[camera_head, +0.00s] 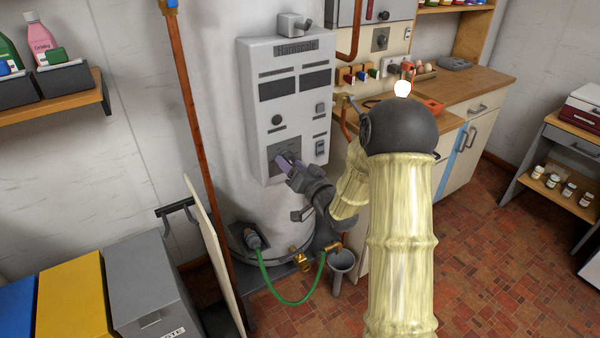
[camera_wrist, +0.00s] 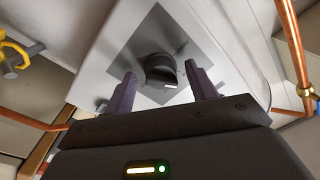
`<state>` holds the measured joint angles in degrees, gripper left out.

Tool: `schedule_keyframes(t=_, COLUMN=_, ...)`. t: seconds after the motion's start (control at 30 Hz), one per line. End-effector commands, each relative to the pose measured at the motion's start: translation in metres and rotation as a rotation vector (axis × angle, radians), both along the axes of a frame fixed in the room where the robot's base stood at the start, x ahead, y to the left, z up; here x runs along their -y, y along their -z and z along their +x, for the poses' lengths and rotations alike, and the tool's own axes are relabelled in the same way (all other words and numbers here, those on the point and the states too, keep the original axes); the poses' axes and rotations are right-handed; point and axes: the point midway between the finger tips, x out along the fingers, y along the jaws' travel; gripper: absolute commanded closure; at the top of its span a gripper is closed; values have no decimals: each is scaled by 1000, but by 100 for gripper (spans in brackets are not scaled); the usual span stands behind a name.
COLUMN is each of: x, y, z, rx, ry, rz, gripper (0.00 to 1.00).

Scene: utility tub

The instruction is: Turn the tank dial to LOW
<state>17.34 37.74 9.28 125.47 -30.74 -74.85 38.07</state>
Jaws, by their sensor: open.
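The tank dial (camera_wrist: 160,70) is a dark round knob with a raised grip and a small white mark, set on a grey square plate on the white control panel (camera_head: 257,113) of the tank. In the wrist view my gripper (camera_wrist: 163,84) is open, with one purple-grey finger on each side of the dial. I cannot tell whether either finger touches it. In the head view my gripper (camera_head: 287,166) is at the panel's lower part, and it hides most of the dial. No LOW lettering is readable in either view.
A copper pipe (camera_head: 187,120) runs upright left of the tank. A green hose (camera_head: 290,301) loops below my gripper. A wooden counter (camera_head: 480,85) with cabinets stands to the right, and bins (camera_head: 148,285) stand at the lower left. The red tiled floor (camera_head: 500,240) is open at the right.

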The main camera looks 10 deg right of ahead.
Motion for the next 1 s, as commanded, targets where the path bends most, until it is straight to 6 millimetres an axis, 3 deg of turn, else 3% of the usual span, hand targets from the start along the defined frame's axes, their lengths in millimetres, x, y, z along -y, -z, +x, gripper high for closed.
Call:
schedule_keyframes(t=0.27, x=11, y=1, z=-28, rx=0, ry=2, rz=0, gripper=44)
schedule_keyframes(t=0.7, x=40, y=6, z=-111, rx=-3, ry=5, rz=1, gripper=44)
schedule_keyframes(t=1.0, x=43, y=9, z=-118, rx=6, ry=-2, rz=0, gripper=44)
